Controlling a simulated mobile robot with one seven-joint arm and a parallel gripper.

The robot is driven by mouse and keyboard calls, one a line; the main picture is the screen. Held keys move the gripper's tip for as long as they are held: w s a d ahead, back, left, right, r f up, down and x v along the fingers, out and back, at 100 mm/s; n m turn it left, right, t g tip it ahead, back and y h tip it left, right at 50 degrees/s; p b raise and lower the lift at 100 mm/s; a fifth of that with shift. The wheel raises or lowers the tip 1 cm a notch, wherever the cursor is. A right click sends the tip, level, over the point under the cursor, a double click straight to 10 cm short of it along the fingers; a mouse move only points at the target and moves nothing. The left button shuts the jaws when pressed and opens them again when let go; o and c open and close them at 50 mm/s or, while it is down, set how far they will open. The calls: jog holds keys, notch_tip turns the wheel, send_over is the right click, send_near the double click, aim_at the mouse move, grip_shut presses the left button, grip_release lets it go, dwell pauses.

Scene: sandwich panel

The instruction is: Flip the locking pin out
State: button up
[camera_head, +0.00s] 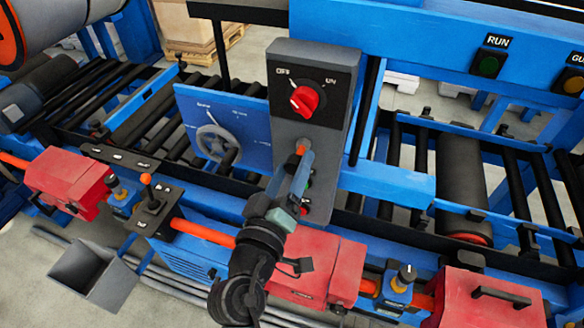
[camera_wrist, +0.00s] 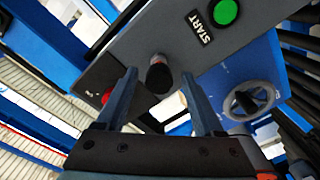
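A short black knob with a reddish-orange part beside it (camera_wrist: 159,76) shows between my fingertips in the wrist view; it may be the locking pin, but I cannot be sure. In the head view a small orange piece (camera_head: 302,147) shows at the tip of my gripper (camera_head: 300,165), in front of the grey control box (camera_head: 316,128). In the wrist view my gripper (camera_wrist: 160,80) is open, one finger on each side of the knob, with gaps visible. Whether the fingers reach its depth is unclear. My arm hides the box's lower part in the head view.
A red rotary switch (camera_head: 304,100) marked OFF and ON sits above my gripper. A blue plate with a handwheel (camera_head: 214,142) stands to the left. The green START button (camera_wrist: 224,12) shows in the wrist view. Red blocks (camera_head: 70,182) and roller conveyors surround the box.

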jog(key=b+v, duration=0.5)
jog(key=v, duration=0.8)
jog(key=shift+b, duration=0.4)
